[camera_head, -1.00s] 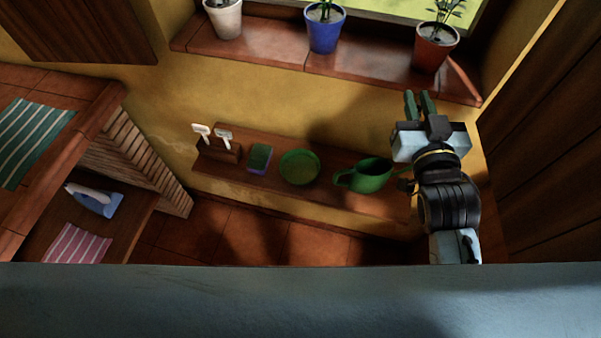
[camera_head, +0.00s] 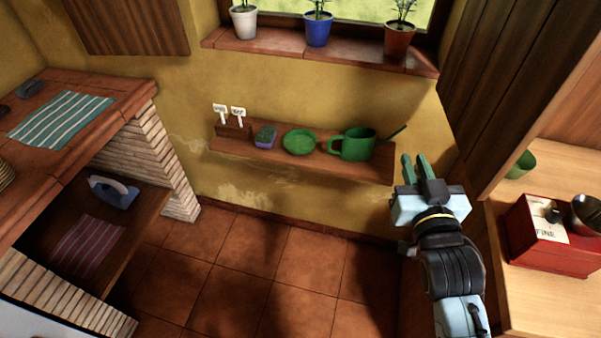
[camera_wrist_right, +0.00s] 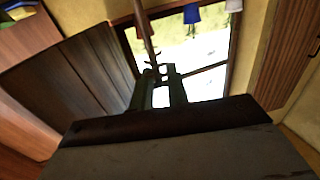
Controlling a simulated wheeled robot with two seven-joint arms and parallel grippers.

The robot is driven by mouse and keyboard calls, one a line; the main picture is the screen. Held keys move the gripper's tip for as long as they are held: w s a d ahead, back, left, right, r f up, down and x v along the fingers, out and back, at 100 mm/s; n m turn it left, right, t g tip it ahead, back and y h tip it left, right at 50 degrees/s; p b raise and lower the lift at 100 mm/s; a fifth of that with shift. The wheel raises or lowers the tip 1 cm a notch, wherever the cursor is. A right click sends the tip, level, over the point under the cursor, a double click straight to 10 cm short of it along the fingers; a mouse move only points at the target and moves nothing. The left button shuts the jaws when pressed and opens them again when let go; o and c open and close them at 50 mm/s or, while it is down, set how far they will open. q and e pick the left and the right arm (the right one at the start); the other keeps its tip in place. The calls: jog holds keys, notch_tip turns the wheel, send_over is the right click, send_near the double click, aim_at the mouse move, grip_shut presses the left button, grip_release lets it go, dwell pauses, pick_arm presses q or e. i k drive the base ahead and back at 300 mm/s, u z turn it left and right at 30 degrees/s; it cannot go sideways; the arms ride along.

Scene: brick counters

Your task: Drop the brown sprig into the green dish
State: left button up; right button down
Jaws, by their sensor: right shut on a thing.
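The green dish (camera_head: 299,142) sits on the low wooden shelf under the window, left of a green watering can (camera_head: 352,144). My right gripper (camera_head: 413,166) is raised in front of and right of the shelf, apart from the dish. In the right wrist view its fingers (camera_wrist_right: 159,88) are shut on a thin brown sprig (camera_wrist_right: 146,32), which reaches up and out of the picture. In the head view the sprig cannot be made out. My left gripper is not in view.
Potted plants (camera_head: 318,30) stand on the sill above. A counter with a red box (camera_head: 550,237) is at right. An iron (camera_head: 113,191) lies at left. The tiled floor is clear.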

aim_at(306, 145)
jog(key=u, duration=0.9)
jog(key=i, duration=0.95)
jog(key=z, duration=0.35)
